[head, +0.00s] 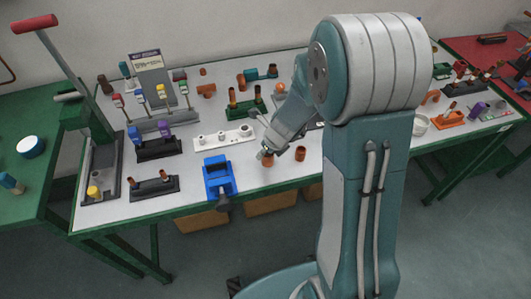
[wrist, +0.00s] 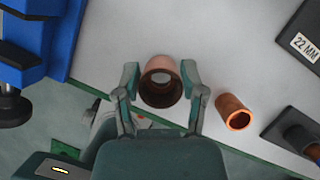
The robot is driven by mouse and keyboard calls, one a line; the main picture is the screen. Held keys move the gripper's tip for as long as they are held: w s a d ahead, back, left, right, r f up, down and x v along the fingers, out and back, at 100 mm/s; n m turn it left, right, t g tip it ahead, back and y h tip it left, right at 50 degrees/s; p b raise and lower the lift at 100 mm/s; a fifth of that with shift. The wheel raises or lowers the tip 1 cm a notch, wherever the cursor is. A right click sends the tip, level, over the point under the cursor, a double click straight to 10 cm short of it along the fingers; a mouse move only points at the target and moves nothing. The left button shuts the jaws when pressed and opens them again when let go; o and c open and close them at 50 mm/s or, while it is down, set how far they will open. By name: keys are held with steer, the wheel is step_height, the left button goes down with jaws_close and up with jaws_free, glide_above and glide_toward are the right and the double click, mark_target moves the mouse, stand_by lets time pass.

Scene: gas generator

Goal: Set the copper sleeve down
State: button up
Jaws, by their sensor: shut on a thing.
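A copper sleeve (wrist: 160,86) is between the two fingers of my gripper (wrist: 161,75) in the wrist view, with its open end facing the camera. In the head view my gripper (head: 268,150) is over the front part of the white table, and the held sleeve (head: 267,161) shows below it. I cannot tell whether the sleeve touches the table. A second, narrower-looking copper sleeve (wrist: 235,112) stands to the right, apart from my gripper; it also shows in the head view (head: 300,154).
A blue vise (head: 218,177) is left of my gripper at the table's front edge (wrist: 95,88). A dark block labelled 22 MM (wrist: 302,42) is at the right. A white holder with fittings (head: 224,136) is behind. Bare tabletop (wrist: 190,35) lies beyond the held sleeve.

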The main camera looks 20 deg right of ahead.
steer(key=shift+f, duration=0.65)
steer(key=shift+a, duration=0.35)
steer(key=o, duration=1.2)
steer(key=shift+c, duration=0.2)
steer(key=shift+d, duration=0.2)
steer(key=shift+f, duration=0.1)
